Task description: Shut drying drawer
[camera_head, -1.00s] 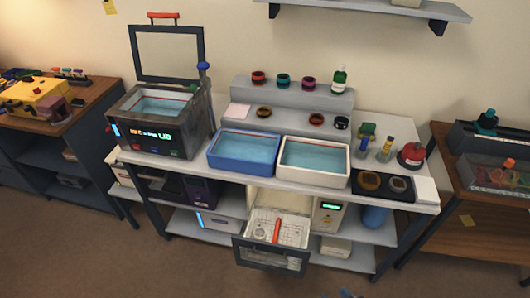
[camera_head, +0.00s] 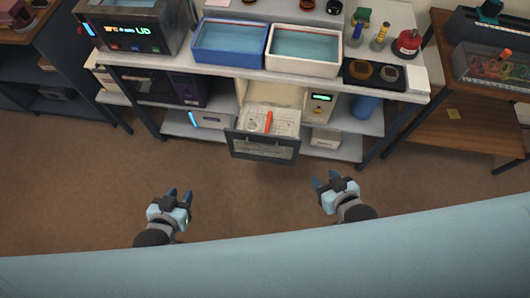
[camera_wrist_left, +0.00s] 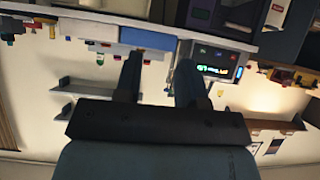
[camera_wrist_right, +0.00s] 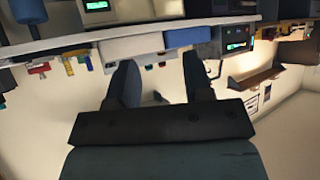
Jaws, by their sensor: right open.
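The drying drawer (camera_head: 262,146) is pulled out below the white tabletop, in the middle of the head view. It has a dark framed front with a window, and an orange-red item (camera_head: 268,122) lies on the light rack inside. My left gripper (camera_head: 178,193) is in front of the bench, below and left of the drawer, apart from it. Its two fingers stand apart with nothing between them. My right gripper (camera_head: 327,181) is below and right of the drawer, also apart from it, open and empty. Neither wrist view clearly shows the drawer.
A blue tub (camera_head: 229,42) and a white tub (camera_head: 303,47) stand on the tabletop above the drawer. A lit device (camera_head: 319,107) and a blue cylinder (camera_head: 365,107) sit on the shelf to its right. The brown floor (camera_head: 250,190) between my grippers and the drawer is clear.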

